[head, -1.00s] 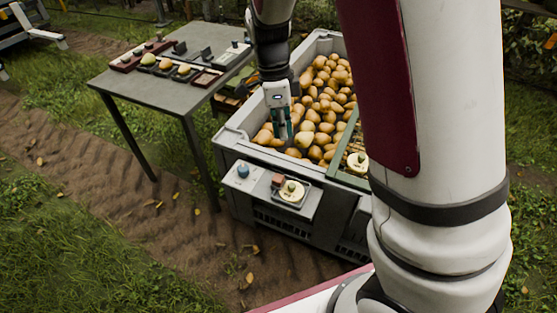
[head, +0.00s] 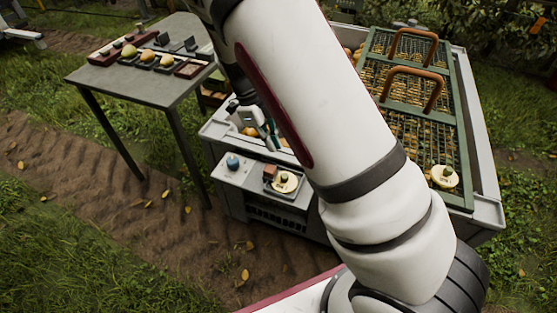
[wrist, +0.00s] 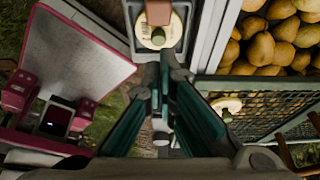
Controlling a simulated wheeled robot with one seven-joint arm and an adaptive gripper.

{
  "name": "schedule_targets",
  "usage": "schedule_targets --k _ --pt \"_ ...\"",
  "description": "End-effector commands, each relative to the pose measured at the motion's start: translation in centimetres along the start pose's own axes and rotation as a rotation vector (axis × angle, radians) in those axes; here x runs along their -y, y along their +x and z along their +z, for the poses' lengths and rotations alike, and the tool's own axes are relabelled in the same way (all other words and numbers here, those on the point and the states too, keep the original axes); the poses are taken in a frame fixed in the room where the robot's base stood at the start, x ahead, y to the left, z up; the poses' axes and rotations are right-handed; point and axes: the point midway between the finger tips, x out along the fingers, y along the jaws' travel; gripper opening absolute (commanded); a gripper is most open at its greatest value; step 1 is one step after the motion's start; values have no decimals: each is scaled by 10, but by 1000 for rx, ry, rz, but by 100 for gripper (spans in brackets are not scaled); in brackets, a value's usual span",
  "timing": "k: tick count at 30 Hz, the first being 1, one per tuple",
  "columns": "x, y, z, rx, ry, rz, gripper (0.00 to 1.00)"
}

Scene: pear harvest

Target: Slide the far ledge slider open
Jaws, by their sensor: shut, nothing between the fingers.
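A grey ledge (head: 245,181) juts from the front of the pear crate (head: 487,190). On it sit a blue knob (head: 232,163) and a dark-framed tray holding a cream disc (head: 285,183) and a brown block (head: 270,172). Disc (wrist: 158,38) and block (wrist: 158,12) also show at the top of the wrist view. I cannot tell which part is the far slider. My gripper (head: 271,144) is shut and empty, near the crate's front rim behind the ledge. Its teal fingers (wrist: 162,72) point toward the disc in the wrist view. My arm hides part of the crate.
A green mesh lid (head: 466,135) with two brown handles covers much of the crate; another cream disc (head: 445,177) sits at its front corner. Pears (wrist: 262,45) lie in the crate. A grey table (head: 150,82) with several trays stands at left. Grass lies around.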

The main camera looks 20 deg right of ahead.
Motion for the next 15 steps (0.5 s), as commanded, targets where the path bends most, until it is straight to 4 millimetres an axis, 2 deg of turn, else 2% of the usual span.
schedule_targets --k 15 --pt "0 81 0 -2 0 3 0"
